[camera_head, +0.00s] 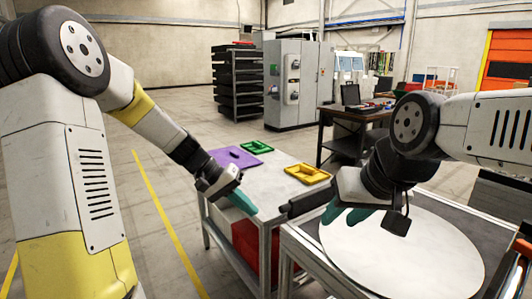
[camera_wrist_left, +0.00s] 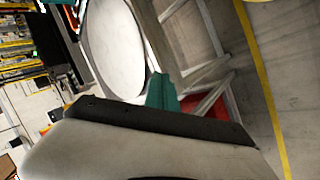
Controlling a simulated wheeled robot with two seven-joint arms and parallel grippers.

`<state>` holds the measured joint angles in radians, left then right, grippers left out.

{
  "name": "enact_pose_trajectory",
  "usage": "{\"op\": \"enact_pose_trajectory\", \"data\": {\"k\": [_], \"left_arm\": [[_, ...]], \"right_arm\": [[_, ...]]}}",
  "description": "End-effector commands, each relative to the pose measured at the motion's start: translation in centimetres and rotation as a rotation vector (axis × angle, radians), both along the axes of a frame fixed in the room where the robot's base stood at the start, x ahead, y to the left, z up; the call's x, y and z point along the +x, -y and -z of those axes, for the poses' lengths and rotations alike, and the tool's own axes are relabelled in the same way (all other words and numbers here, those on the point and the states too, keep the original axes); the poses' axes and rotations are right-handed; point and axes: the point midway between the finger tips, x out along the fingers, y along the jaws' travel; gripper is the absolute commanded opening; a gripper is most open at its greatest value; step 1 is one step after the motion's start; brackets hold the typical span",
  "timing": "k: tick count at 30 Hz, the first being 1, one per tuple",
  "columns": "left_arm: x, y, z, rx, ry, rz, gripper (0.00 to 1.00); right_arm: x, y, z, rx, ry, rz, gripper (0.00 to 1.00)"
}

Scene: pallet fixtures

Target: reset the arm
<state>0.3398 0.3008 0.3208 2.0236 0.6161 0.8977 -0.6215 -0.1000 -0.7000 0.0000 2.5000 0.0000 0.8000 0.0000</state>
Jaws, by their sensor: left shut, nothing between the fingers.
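My left arm comes in from the left in the head view. Its gripper (camera_head: 243,203) has teal fingers, shut and empty, above the near left edge of the white-topped table. The teal fingertips also show in the left wrist view (camera_wrist_left: 162,92), with nothing between them. My right arm comes in from the right. Its gripper (camera_head: 346,213) points down-left over the rim of the round white plate; two teal fingers show apart, partly hidden by the wrist, with no object seen between them.
The white-topped table (camera_head: 272,182) bears a purple plate (camera_head: 233,157), a green tray (camera_head: 257,147) and a yellow tray (camera_head: 307,174). A red bin (camera_head: 246,240) sits below. The round white plate (camera_head: 410,262) lies on a nearer stand. Floor left of the table is clear.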

Motion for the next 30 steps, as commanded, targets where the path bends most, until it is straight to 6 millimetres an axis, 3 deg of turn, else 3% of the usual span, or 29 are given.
{"op": "enact_pose_trajectory", "data": {"k": [1, 9, 18, 24, 30], "left_arm": [[-1.5, -0.3, -1.4, 0.061, 0.025, 0.002, 0.00], [-9.2, -3.7, -6.7, 0.322, 0.153, -0.074, 0.00], [-16.7, -7.7, -10.3, 0.454, 0.334, -0.222, 0.00], [-19.0, -9.2, -10.8, 0.467, 0.397, -0.282, 0.00], [-19.4, -9.4, -10.8, 0.468, 0.407, -0.292, 0.00]], "right_arm": [[0.0, 0.0, 0.0, 0.000, 0.000, 0.000, 0.36], [0.0, 0.0, 0.0, 0.000, 0.000, 0.000, 0.36], [0.0, 0.0, 0.0, 0.000, 0.000, 0.000, 0.36], [0.0, 0.0, 0.0, 0.000, 0.000, 0.000, 0.36], [0.0, 0.0, 0.0, 0.000, 0.000, 0.000, 0.36]]}}
